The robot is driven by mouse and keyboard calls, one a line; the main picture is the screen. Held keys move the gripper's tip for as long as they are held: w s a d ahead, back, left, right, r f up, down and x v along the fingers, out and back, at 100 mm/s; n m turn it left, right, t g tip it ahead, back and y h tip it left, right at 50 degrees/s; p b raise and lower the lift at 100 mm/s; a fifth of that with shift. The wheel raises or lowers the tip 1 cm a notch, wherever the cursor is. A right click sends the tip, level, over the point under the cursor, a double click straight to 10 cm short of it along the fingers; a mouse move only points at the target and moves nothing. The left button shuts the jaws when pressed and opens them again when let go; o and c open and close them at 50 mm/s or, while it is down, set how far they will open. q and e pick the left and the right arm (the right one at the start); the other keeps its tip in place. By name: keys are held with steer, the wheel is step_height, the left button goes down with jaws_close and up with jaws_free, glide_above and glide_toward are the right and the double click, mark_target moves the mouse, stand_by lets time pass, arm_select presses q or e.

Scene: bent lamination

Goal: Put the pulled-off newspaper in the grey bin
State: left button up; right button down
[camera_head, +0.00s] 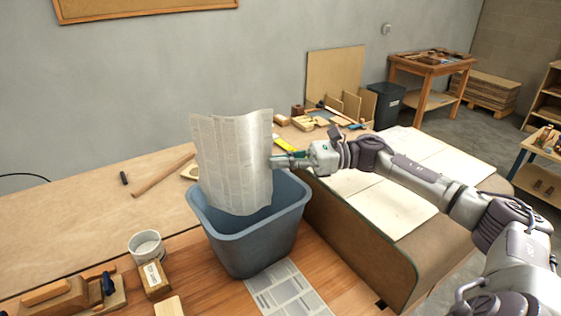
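The newspaper (232,160) is a curved, printed sheet hanging upright above the grey bin (254,238), with its lower part inside the bin's opening. My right gripper (275,160) reaches in from the right and is shut on the newspaper's right edge. The fingertips are small and partly hidden at the sheet. The bin stands on the wooden bench and its inside is mostly hidden by the sheet. My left gripper is not in view.
A second printed sheet (288,291) lies flat in front of the bin. A white tub (147,246), wooden blocks (153,279) and a plane (60,298) are at the front left. A curved brown panel (365,243) with paper sheets (388,203) lies right of the bin. The left bench is largely clear.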

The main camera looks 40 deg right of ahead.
steer(key=shift+f, duration=0.2)
steer(key=c, duration=1.8)
jaws_free()
steer(key=shift+c, duration=0.2)
steer(key=o, duration=0.6)
steer(key=v, duration=1.2)
steer(key=shift+r, duration=0.1)
